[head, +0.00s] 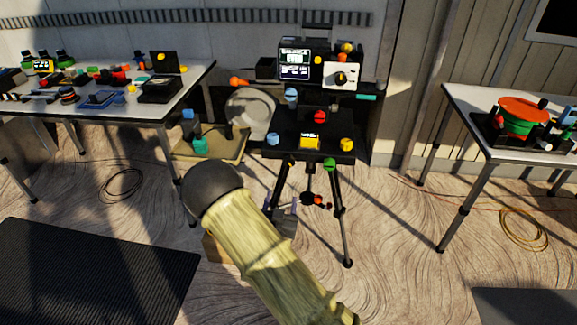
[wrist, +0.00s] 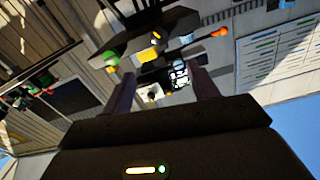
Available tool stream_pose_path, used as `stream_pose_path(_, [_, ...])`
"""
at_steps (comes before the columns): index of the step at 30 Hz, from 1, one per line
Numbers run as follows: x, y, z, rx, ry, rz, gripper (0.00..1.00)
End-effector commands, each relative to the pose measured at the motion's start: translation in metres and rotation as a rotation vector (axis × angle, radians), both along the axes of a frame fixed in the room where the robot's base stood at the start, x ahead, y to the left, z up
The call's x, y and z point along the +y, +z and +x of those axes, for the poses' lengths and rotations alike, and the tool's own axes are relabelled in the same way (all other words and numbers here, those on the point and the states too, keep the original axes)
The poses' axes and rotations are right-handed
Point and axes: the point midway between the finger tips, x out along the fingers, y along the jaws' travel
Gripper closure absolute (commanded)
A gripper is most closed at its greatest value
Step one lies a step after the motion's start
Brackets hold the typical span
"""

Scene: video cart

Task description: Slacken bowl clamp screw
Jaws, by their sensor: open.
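A black three-legged stand carries a dark top plate (head: 285,145). Under the plate, between the legs, hangs a dark knob with red-orange ends (head: 316,200), which may be the bowl clamp screw; no label confirms it. My gripper (head: 283,207) is low at the stand's left leg, partly hidden by my own arm. In the wrist view my gripper (wrist: 161,78) is open, its two fingers apart with nothing held between them. Beyond them appear the dark plate (wrist: 145,38) and the device with a screen (wrist: 180,73). I cannot make out the knob clearly there.
A green knob (head: 329,164) sits at the plate's front edge, with red, yellow and blue knobs on top. A screen device (head: 295,60) stands behind. A cluttered table (head: 190,85) is at left, another table (head: 470,100) at right. Cables (head: 525,232) lie on the floor.

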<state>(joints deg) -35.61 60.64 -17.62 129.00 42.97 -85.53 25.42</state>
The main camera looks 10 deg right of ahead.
Motion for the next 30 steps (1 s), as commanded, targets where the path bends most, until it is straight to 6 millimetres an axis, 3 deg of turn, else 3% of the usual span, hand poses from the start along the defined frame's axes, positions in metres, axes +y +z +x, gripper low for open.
stream_pose_path(8, [-0.008,0.001,0.023,-0.002,-0.001,0.0,0.41])
stream_pose_path(30, [-0.047,0.0,0.142,0.0,-0.001,0.0,0.41])
